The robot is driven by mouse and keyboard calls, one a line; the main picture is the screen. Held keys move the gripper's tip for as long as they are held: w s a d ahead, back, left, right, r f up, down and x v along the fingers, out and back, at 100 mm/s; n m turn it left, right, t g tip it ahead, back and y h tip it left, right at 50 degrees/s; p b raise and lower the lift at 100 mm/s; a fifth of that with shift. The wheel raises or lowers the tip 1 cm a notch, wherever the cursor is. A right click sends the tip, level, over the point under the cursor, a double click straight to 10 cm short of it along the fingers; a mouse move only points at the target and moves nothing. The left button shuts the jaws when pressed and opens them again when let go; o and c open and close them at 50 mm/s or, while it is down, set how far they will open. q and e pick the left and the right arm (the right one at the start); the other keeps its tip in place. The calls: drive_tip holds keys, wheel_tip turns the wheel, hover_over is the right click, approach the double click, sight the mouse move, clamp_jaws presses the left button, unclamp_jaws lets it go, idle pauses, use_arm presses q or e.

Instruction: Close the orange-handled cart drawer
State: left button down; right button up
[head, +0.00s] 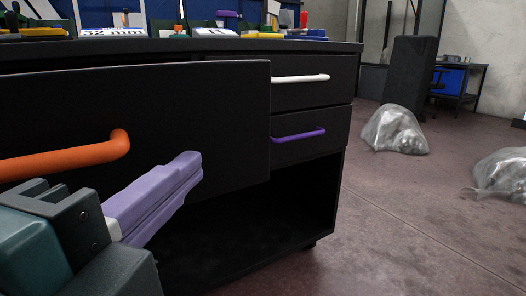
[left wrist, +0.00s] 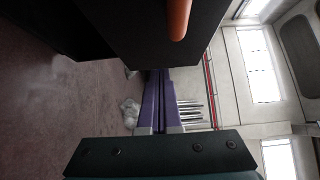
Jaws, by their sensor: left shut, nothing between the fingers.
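The orange-handled drawer (head: 222,125) is a wide black front on the left of the cart in the head view. It stands out from the cart, ahead of the neighbouring drawer fronts, so it is open. Its orange handle (head: 75,157) also shows at the top of the left wrist view (left wrist: 179,18). My left gripper (head: 190,170) has purple fingers that are shut and empty. In the head view they appear just below and right of the handle, in front of the drawer; I cannot tell whether they touch it. My right gripper is not in view.
The cart also has a drawer with a white handle (head: 300,79) and one with a purple handle (head: 299,134), both flush. An open lower shelf (head: 270,215) lies beneath. Clear bags (head: 395,130) rest on the floor at right. The floor between is free.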

sight(189, 144)
use_arm(q)
drive_tip(key=w+a, duration=0.2)
drive_tip(key=w, duration=0.1)
drive_tip(key=shift+w+a+b, duration=0.1)
drive_tip(key=shift+b, duration=0.2)
drive_tip(key=shift+w, duration=0.1)
